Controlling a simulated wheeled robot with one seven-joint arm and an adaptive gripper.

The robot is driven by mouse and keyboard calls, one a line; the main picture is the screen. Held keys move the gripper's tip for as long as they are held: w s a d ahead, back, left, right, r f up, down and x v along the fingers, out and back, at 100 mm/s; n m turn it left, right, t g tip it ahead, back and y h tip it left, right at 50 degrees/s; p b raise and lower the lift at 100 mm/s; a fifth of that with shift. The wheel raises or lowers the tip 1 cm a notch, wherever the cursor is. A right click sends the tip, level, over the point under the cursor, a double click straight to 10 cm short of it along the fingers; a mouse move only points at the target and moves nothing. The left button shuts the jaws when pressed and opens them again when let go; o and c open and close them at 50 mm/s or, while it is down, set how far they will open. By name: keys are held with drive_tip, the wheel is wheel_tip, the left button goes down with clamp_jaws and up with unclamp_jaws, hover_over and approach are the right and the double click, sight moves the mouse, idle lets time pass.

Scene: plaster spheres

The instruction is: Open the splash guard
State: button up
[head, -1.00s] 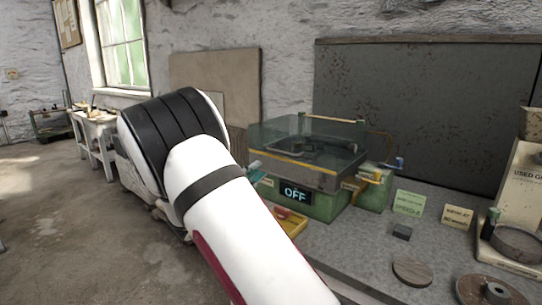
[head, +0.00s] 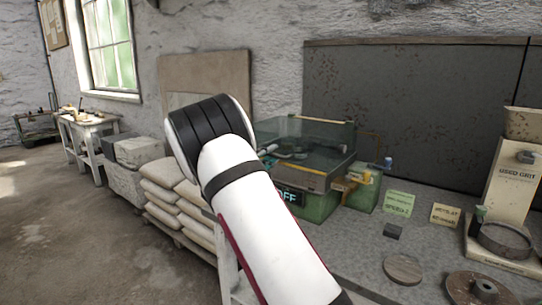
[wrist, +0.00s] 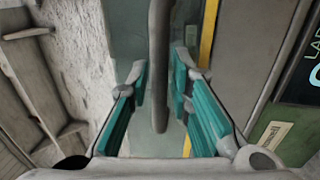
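The splash guard (head: 330,136) is a clear, greenish box-like cover over the green machine (head: 318,207). It looks lowered. My gripper's teal fingertip shows in the head view beside the guard's left side; my arm hides the rest. In the wrist view my gripper (wrist: 160,68) is open, its teal fingers on either side of a grey bar (wrist: 158,30), which looks like the guard's handle. Gaps show between the bar and both fingers. The machine's dark sign (head: 290,196) is partly covered by my arm, with "FF" readable.
Green and cream cards (head: 398,203) stand on the grey bench right of the machine, near a dark block and a round disc (head: 403,269). A used-grit container (head: 512,185) is at far right. Stacked sacks (head: 172,190) stand left of my arm. Open floor lies further left.

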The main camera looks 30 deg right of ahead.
drive_tip(key=shift+c, duration=0.3)
clamp_jaws()
